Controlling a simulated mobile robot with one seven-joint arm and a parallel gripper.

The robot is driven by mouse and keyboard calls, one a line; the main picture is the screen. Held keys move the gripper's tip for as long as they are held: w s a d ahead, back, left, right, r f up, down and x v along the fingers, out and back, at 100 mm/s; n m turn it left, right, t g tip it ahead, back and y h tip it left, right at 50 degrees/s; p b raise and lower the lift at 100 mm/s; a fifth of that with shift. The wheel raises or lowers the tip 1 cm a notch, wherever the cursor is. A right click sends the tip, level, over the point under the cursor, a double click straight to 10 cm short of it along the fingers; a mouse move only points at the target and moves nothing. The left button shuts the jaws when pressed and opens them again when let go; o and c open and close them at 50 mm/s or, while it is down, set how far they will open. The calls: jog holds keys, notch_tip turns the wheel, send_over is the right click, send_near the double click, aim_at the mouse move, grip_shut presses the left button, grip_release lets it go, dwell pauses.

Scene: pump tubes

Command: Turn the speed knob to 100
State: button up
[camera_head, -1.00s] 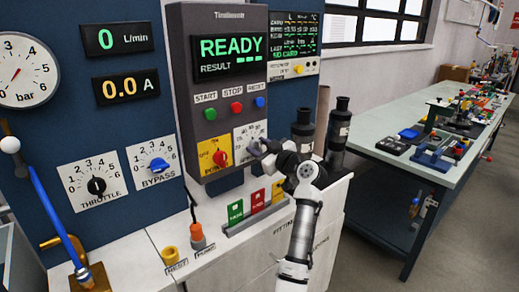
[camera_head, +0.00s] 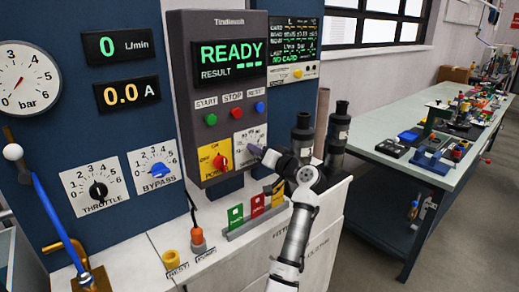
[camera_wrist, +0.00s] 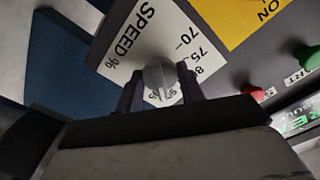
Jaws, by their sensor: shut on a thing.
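The speed dial plate (camera_head: 243,137), white with dark numbers, is at the lower right of the grey control panel. In the wrist view the plate (camera_wrist: 128,38) reads "SPEED %" with 70, 75, 80 and higher marks partly covered. The round grey speed knob (camera_wrist: 157,72) stands between the two dark fingers of my gripper (camera_wrist: 158,88), which is shut on it. The knob's ridge points toward the bottom of the wrist view, near the partly hidden marks in the 90s. In the head view my gripper (camera_head: 257,151) is at the plate and hides the knob.
A red knob on a yellow plate (camera_head: 214,159) is just left of the dial. START, STOP and RESET buttons (camera_head: 236,111) are above. The display (camera_head: 231,60) reads READY. Colored cards in a rack (camera_head: 256,210) stand below, and black cylinders (camera_head: 338,135) stand right of the panel.

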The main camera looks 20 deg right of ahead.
jog(key=m+p, duration=0.3)
jog(key=m, duration=0.2)
jog(key=shift+r+m, duration=0.1)
jog(key=shift+m, duration=0.2)
jog(key=m+p, duration=0.3)
jog(key=m, duration=0.2)
jog(key=shift+f, duration=0.2)
jog(key=o, duration=1)
jog(key=shift+r, duration=0.1)
jog(key=shift+s, duration=0.1)
jog(key=b+v, duration=0.3)
jog(key=v, duration=1)
jog(key=shift+s+d+b, duration=0.15)
jog(key=shift+s+b, duration=0.2)
